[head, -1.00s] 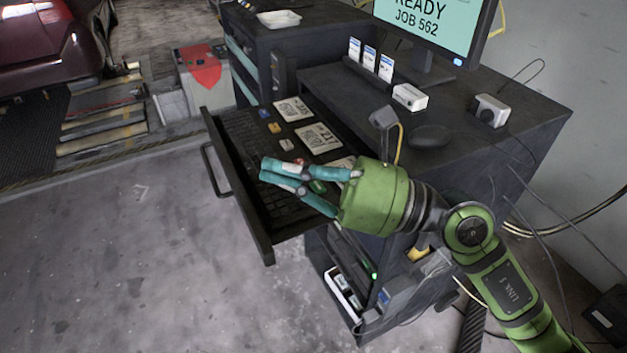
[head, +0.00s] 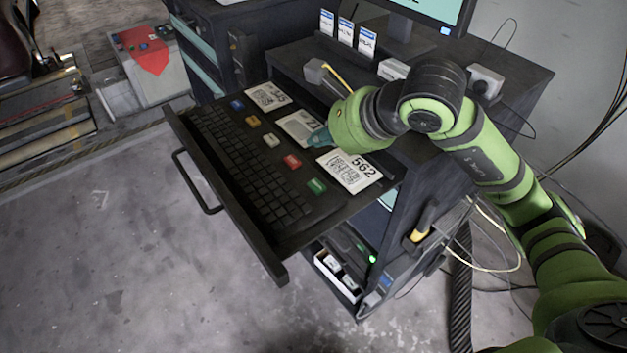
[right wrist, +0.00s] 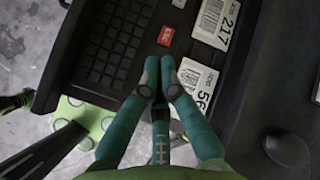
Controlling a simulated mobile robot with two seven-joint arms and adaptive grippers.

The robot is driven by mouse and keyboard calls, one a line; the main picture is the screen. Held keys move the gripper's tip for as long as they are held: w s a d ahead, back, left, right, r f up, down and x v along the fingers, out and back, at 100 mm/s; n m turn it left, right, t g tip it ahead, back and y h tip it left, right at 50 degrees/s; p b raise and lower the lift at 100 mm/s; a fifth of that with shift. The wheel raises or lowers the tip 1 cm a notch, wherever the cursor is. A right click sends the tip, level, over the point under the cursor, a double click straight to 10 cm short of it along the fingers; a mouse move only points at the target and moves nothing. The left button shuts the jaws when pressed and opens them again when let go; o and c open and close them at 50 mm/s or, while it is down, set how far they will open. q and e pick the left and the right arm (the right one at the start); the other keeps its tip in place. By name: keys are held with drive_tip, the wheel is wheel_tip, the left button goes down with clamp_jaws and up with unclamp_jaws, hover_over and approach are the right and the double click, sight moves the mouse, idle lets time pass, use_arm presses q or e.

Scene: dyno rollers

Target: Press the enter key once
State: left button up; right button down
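A dark keyboard (head: 245,165) lies in an open drawer, with a column of coloured keys beside it. The green key (head: 317,186) is nearest the front, next to the red key (head: 291,161); its label is too small to read. In the right wrist view the red key (right wrist: 166,36) reads ESC, and the green key is hidden behind the fingers. My right gripper (head: 318,138) is over the printed cards, mostly hidden by its own wrist. In the right wrist view its teal fingers (right wrist: 159,72) are together and hold nothing. My left gripper is not in view.
Cards marked 217 (right wrist: 216,20) and 562 (head: 350,172) lie beside the coloured keys. A monitor (head: 432,10), small upright cards (head: 346,32) and a black mouse (right wrist: 288,150) are on the desk top. The drawer handle (head: 196,184) juts out over open floor.

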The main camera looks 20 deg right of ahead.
drive_tip(key=b, duration=0.5)
hover_over(319, 188)
wheel_tip(319, 188, down, 8)
drive_tip(key=shift+d+r, duration=0.1)
drive_tip(key=shift+f+b, duration=0.55)
drive_tip(key=shift+b, duration=0.05)
use_arm(q)
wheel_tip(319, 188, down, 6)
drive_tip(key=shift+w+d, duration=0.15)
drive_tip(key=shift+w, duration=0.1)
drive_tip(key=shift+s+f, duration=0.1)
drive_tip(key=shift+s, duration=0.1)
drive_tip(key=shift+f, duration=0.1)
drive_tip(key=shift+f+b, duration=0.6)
drive_tip(key=shift+b, duration=0.1)
use_arm(e)
drive_tip(key=shift+f, duration=0.45)
